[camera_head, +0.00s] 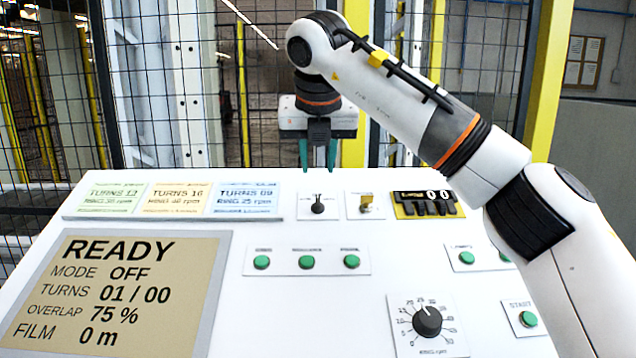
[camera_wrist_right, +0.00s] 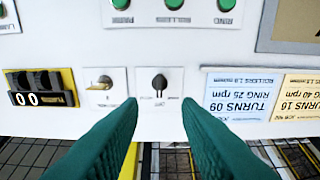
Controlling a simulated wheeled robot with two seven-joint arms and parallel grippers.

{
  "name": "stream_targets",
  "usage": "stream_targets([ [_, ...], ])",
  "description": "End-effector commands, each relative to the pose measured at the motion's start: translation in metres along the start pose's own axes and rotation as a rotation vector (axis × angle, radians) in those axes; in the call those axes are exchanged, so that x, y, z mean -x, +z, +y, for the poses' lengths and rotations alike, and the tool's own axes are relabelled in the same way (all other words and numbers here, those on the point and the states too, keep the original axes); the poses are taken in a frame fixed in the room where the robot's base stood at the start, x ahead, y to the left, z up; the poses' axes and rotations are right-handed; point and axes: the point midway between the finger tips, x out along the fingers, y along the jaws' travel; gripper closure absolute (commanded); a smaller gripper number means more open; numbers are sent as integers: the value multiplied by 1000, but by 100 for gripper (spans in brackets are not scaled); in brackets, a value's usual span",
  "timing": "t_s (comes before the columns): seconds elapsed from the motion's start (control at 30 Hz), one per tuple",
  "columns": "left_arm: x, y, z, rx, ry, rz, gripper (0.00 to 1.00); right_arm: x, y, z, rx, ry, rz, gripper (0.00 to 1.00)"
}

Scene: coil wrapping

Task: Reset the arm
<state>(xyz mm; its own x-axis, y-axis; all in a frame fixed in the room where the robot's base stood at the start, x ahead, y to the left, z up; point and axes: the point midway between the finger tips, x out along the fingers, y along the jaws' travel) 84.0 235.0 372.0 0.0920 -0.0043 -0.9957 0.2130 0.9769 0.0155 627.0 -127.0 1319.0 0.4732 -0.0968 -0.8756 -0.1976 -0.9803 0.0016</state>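My right arm (camera_head: 400,95) comes in from the right and bends down at the elbow over the back of the control panel (camera_head: 390,260). My right gripper (camera_head: 318,168) has teal fingers pointing down at the panel's back edge, behind a small black switch (camera_head: 318,207). In the right wrist view the fingers (camera_wrist_right: 160,108) stand apart with nothing between them, and the black switch (camera_wrist_right: 158,82) shows just beyond the tips. Whether the fingertips touch the panel cannot be told. My left gripper is in neither view.
A key switch (camera_head: 365,205), a counter reading 00 (camera_head: 428,202), green buttons (camera_head: 307,262) and a dial (camera_head: 428,320) sit on the panel. Its screen (camera_head: 115,295) reads READY, mode OFF. Coloured cards (camera_head: 172,198) lie at back left. A mesh fence (camera_head: 60,90) stands behind.

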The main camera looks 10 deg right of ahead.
Motion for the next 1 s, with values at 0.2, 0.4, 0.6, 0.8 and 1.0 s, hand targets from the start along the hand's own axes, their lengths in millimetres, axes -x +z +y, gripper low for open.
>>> stream_targets([
  [0.2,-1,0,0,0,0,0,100,20,0,0,0,0,-1,69],
  [0.4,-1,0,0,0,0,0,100,21,0,0,0,0,-2,69],
  [0.6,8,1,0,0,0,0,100,29,-4,0,0,0,-1,69],
  [0.8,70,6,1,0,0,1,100,84,-35,0,0,0,0,69],
  [1.0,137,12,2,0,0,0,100,142,-67,0,0,1,-1,69],
])
